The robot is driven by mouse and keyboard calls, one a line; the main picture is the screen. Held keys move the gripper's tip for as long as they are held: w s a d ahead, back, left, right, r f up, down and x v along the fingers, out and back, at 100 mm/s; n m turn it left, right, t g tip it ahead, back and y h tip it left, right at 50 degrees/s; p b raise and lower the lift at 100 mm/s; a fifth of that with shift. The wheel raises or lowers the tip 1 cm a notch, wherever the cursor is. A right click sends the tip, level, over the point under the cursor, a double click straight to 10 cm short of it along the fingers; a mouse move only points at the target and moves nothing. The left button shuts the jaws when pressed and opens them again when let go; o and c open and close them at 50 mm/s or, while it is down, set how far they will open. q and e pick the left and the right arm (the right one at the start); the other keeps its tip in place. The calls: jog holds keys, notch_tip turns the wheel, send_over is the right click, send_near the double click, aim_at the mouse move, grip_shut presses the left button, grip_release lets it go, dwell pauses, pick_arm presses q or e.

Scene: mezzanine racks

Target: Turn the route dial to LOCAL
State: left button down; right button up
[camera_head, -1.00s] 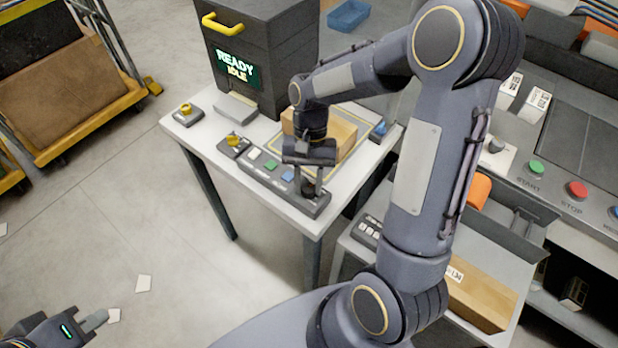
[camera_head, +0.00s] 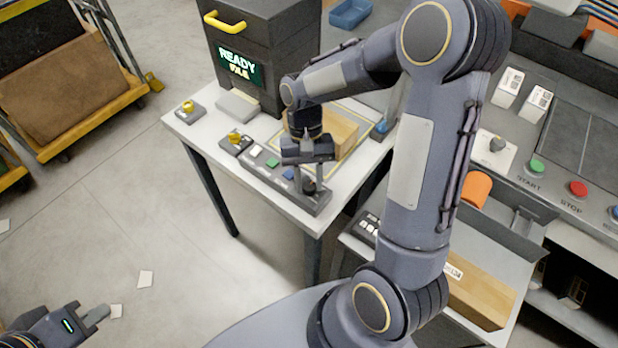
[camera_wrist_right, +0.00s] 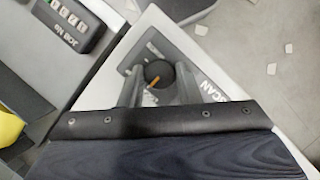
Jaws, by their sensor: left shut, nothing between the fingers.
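The panel's lettering is mostly hidden; "SCAN" shows. My left gripper (camera_head: 97,317) is shut and empty, low at the left above the floor.
A dark cabinet (camera_head: 285,60) with a yellow handle and lit "READY" display stands behind the panel. A cardboard box (camera_head: 343,132) lies on the table beside the arm. A console with START and STOP buttons (camera_head: 578,188) stands at right. Floor at left is mostly clear.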

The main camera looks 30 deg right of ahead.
aim_at(307, 178)
jog(key=o, duration=0.5)
jog(key=shift+c, duration=0.2)
jog(key=v, duration=0.7)
jog(key=shift+w+r, duration=0.2)
jog(key=shift+r, duration=0.15)
jog(key=s+a+r+n+t+y, duration=0.1)
jog(key=s+r+t, duration=0.1)
jog(key=s+t, duration=0.2)
jog(key=s+a+r+n+t+y, duration=0.1)
jog(key=s+r+t, duration=0.2)
jog(key=s, duration=0.8)
jog(key=t, duration=0.2)
jog(key=shift+s+a+n+t, duration=0.25)
jog(key=shift+a+n+t, duration=0.05)
jog(key=shift+n, duration=0.1)
